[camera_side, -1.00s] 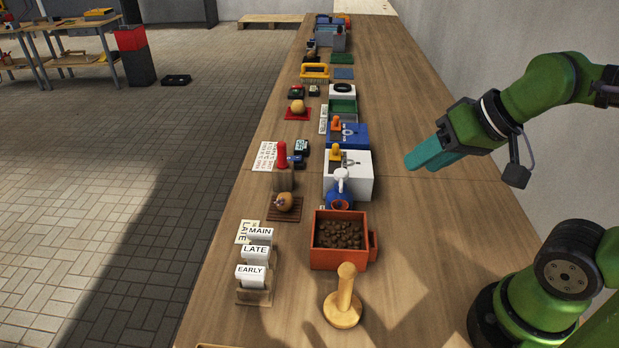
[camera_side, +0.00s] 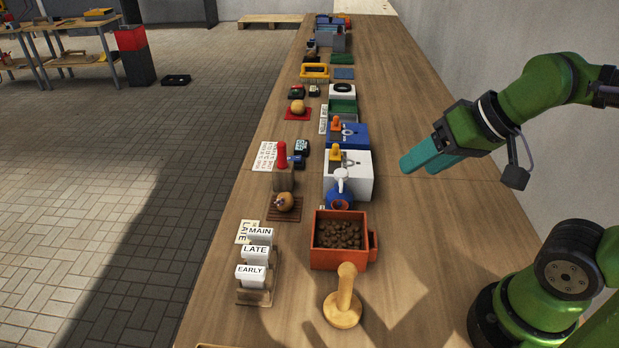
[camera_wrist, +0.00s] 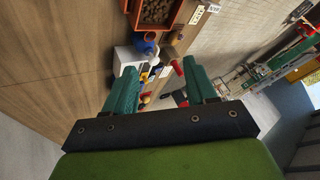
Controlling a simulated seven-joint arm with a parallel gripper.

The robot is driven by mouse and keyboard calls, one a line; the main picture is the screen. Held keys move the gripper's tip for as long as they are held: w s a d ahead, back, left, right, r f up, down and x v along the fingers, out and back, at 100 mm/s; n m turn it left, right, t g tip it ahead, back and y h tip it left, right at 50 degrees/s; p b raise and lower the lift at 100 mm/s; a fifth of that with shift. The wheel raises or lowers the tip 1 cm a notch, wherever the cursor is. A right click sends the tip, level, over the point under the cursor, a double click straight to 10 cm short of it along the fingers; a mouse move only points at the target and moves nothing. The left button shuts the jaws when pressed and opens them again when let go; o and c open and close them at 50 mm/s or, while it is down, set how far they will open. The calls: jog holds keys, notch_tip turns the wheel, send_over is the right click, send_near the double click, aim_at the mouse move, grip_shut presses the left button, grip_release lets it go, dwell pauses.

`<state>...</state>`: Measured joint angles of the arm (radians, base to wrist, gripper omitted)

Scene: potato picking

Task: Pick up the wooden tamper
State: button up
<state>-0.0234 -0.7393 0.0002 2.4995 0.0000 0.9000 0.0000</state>
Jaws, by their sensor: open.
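The wooden tamper (camera_side: 343,300) stands upright on the table at the front, with a round base and a knobbed handle. It is just in front of the orange-red crate of brown lumps. I cannot make it out in the wrist view. My gripper (camera_side: 418,163) is in the air over the right side of the table, farther back than the tamper and to its right. Its teal fingers also show in the wrist view (camera_wrist: 163,88), spread apart with nothing between them.
The orange-red crate (camera_side: 371,248) stands directly behind the tamper. A blue jug (camera_side: 339,196) and white box (camera_side: 361,180) are beyond it. Labelled white holders (camera_side: 252,277) stand to the left. A potato (camera_side: 284,201) sits on a brown slatted mat. The table's right side is mostly clear.

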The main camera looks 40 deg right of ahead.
jog(key=w+a+f+n+g, duration=0.1)
jog(key=a+n+g, duration=0.2)
jog(key=a, duration=0.6)
jog(key=g+h, duration=0.2)
jog(key=g, duration=0.2)
send_over(347, 280)
jog(key=shift+m, duration=0.5)
jog(key=f, duration=1)
jog(key=shift+d+f, duration=0.2)
jog(key=shift+w+d+f, duration=0.15)
jog(key=shift+w+f, duration=0.05)
jog(key=shift+f, duration=1.2)
jog(key=shift+w+d+f, duration=0.1)
jog(key=shift+w+f, duration=0.1)
jog(key=shift+f, duration=1.2)
grip_shut()
